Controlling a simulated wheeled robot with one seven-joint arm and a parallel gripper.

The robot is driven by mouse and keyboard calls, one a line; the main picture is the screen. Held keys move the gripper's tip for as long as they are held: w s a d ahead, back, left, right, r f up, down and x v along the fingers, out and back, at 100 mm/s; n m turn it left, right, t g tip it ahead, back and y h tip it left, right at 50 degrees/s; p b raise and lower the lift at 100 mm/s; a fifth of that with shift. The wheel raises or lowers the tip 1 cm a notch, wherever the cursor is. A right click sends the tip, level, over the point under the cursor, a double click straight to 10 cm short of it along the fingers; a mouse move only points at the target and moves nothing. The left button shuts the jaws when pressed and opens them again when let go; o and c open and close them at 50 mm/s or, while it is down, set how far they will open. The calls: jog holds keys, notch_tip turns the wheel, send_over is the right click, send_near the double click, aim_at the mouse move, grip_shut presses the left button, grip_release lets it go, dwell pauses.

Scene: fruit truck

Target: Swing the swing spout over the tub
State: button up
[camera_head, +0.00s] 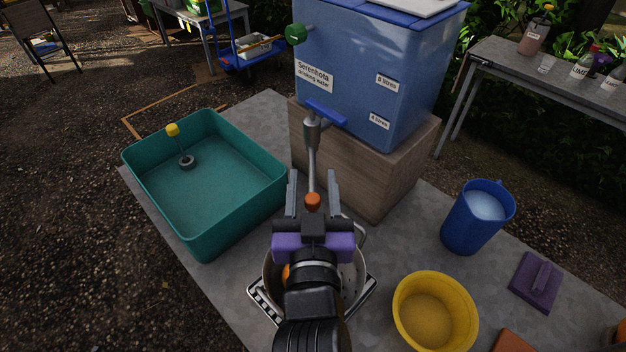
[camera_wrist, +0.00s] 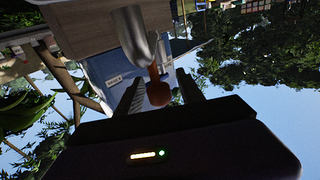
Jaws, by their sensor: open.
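The swing spout (camera_head: 312,158) is a grey metal pipe running from the tap on the blue water tank (camera_head: 365,75) towards me, with an orange knob (camera_head: 313,200) at its near end. My gripper (camera_head: 312,186) is open, with one finger on each side of the spout near the knob. In the wrist view the spout (camera_wrist: 133,35) and knob (camera_wrist: 158,92) show between the open fingers (camera_wrist: 157,95); whether they touch cannot be told. The teal tub (camera_head: 233,200) stands to the left of the spout, which is not over it.
A blue jug (camera_head: 478,218), yellow bowl (camera_head: 435,312) and purple block (camera_head: 537,283) stand to the right. A pale strainer-like vessel (camera_head: 355,285) is partly hidden under my arm. A wooden block (camera_head: 370,180) carries the tank.

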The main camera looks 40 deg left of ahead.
jog(key=shift+c, duration=0.5)
grip_shut()
dwell(1.0)
